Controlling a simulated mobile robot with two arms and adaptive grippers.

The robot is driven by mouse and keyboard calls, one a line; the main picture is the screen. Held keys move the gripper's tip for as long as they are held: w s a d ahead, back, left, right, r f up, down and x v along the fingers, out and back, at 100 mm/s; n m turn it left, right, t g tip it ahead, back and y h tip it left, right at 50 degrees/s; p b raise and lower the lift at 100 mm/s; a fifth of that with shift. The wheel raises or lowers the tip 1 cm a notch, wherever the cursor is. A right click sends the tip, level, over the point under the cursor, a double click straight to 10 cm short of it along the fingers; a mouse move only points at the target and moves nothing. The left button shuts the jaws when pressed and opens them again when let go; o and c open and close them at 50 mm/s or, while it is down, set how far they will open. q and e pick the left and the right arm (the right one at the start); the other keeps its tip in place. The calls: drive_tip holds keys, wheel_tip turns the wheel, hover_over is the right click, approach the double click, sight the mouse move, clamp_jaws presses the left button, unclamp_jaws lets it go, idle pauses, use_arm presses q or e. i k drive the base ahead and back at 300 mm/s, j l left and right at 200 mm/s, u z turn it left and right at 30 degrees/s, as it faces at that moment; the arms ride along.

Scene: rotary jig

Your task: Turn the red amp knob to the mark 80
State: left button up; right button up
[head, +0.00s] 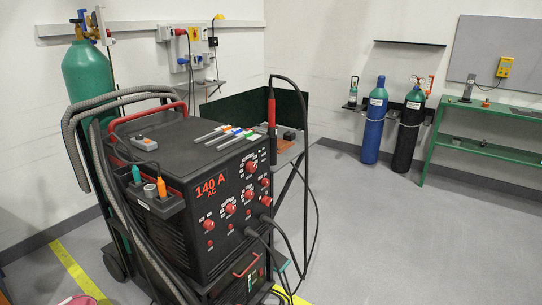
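A black welding machine (165,225) stands on a cart in the middle left. Its front panel carries several red knobs, among them an upper one with printing around it (251,167) and lower ones to the left (231,209) and far left (208,225). I cannot tell which is the amp knob; the dial marks and pointers are too small to read. A red readout (210,187) on the panel says 140 A AC. Neither of my grippers is in view.
Grey hoses loop over the cart's left side, by a green cylinder (88,70). Cables hang before the panel's lower right. A torch (271,115) stands behind. Blue (375,120) and black cylinders and a green bench (480,148) line the back. Floor at right is clear.

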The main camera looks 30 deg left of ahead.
sight(251, 167)
drive_tip(key=i+l+u, duration=0.1)
drive_tip(key=i+u, duration=0.3)
drive_tip(key=i+l+u, duration=0.2)
drive_tip(key=i+u, duration=0.2)
drive_tip(key=i+l+u, duration=0.8)
drive_tip(key=k, duration=0.05)
